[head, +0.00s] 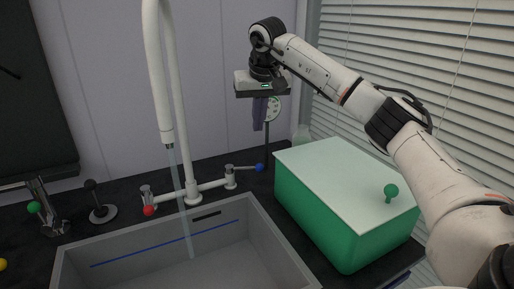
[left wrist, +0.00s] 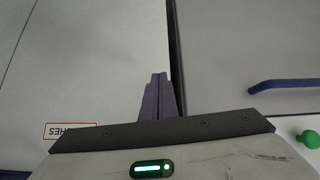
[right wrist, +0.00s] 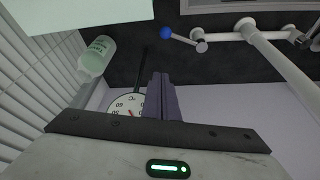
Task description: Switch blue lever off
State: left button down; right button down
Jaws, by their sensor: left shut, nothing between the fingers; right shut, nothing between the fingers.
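The blue lever (head: 259,167) is the blue-knobbed handle on the right of the white tap, behind the grey sink. Its arm points right. Its blue knob also shows at the top of the right wrist view (right wrist: 166,33). My right gripper (head: 260,124) is shut and empty, pointing down above the blue knob and apart from it; its purple fingers show in the right wrist view (right wrist: 161,92). My left gripper (left wrist: 156,95) is shut and empty in the left wrist view, facing pale panels. It is not in the head view. A stream of water (head: 184,200) runs from the spout.
A green box with a white lid (head: 345,170) stands right of the lever. A round gauge (right wrist: 126,106) and a bottle (right wrist: 96,57) are near the right gripper. The tall spout (head: 159,80) and red knob (head: 149,210) are left. Blinds cover the right side.

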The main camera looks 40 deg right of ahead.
aim_at(246, 168)
jog(key=shift+s+a+f, duration=0.1)
jog(key=shift+f, duration=2.4)
jog(key=shift+s+a+f, duration=0.1)
jog(key=shift+f, duration=2.4)
